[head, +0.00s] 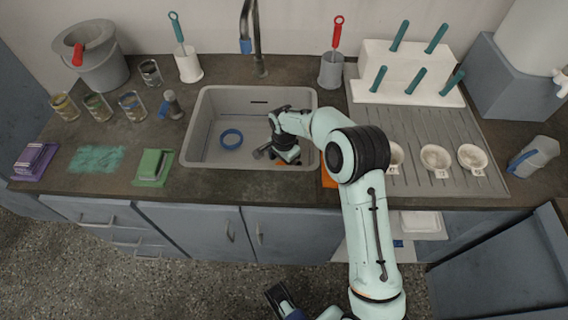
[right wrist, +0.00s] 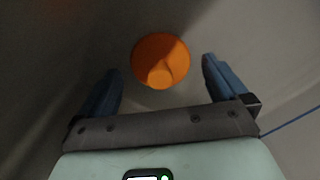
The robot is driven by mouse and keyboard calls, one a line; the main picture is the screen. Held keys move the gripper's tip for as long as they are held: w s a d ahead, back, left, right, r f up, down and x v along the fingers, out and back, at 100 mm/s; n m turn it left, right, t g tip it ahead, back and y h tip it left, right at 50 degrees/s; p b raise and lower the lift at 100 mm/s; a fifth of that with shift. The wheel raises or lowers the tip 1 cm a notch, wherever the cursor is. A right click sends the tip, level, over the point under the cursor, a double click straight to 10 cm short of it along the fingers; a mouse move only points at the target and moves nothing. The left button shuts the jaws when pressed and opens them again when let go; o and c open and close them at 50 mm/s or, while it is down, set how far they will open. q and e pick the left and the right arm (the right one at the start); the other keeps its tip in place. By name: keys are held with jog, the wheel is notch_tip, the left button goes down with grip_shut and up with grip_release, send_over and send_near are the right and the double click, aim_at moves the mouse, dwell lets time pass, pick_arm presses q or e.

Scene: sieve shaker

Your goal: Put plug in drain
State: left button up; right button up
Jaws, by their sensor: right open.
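The orange round plug (right wrist: 160,60), with a raised knob, lies on the sink floor in the right wrist view. In the head view only a sliver of it (head: 281,164) shows under my right gripper. My right gripper (right wrist: 162,85) is open and empty, its two blue fingers on either side of the plug's near edge, apart from it. In the head view my right gripper (head: 284,155) is down inside the sink's right half. A blue ring (head: 231,148), which looks like the drain, is on the sink floor to the left. My left gripper (head: 277,294) is low at the bottom, away from the counter.
The grey sink (head: 190,140) has raised walls, and a tall faucet (head: 258,50) stands behind it. A green sponge or cloth (head: 153,167) lies left of it. A ribbed drainboard with several white bowls (head: 435,158) is on the right. The sink's left half is clear.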

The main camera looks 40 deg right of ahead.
notch_tip(320, 180, up, 11)
jog(key=p, duration=0.2)
jog(key=shift+r, duration=0.2)
dwell(0.4)
